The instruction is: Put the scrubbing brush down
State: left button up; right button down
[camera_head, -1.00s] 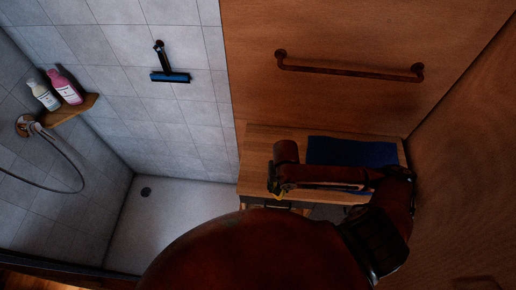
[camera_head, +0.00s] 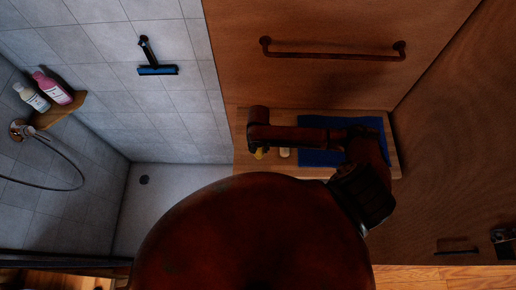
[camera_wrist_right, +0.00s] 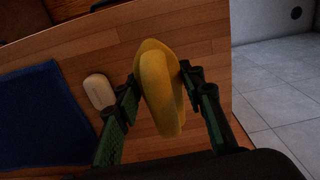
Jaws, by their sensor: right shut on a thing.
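The yellow scrubbing brush (camera_wrist_right: 160,88) is between the green-padded fingers of my right gripper (camera_wrist_right: 160,80) in the wrist view. The gripper is shut on it and holds it over the wooden bench top (camera_wrist_right: 205,35); I cannot tell whether it touches the wood. In the head view a small yellow part of the brush (camera_head: 261,154) shows below my right arm's end, over the left part of the bench top (camera_head: 240,160). The right fingers are mostly hidden there by my arm. My left gripper is not in view.
A pale bar of soap (camera_wrist_right: 98,91) lies left of the brush in the wrist view, beside a dark blue towel (camera_wrist_right: 35,125). A wall rail (camera_head: 335,55) is above the bench. The shower floor (camera_head: 165,195) is clear at the left.

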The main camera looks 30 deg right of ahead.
jog(key=w+f, duration=0.2)
jog(key=shift+w+d+f, duration=0.25)
jog(key=shift+w+f, duration=0.1)
jog(key=f, duration=0.3)
jog(key=shift+w+d+f, duration=0.15)
jog(key=shift+w+d, duration=0.15)
jog(key=shift+d, duration=0.05)
jog(key=shift+w+f, duration=0.1)
jog(key=shift+f, duration=0.2)
jog(key=shift+a, duration=0.1)
jog(key=shift+a+r, duration=0.15)
jog(key=shift+s+a, duration=0.15)
jog(key=shift+s, duration=0.2)
jog(key=c, duration=1.5)
grip_release()
jog(key=shift+f, duration=0.2)
jog(key=shift+o, duration=1.2)
jog(key=shift+w+d+f, duration=0.1)
jog(key=shift+w+d, duration=0.1)
jog(key=shift+d, duration=0.05)
jog(key=shift+a, duration=0.15)
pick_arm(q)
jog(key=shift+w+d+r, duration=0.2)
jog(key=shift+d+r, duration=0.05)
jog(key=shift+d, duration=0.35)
pick_arm(e)
notch_tip(320, 180, up, 13)
jog(key=shift+f, duration=0.15)
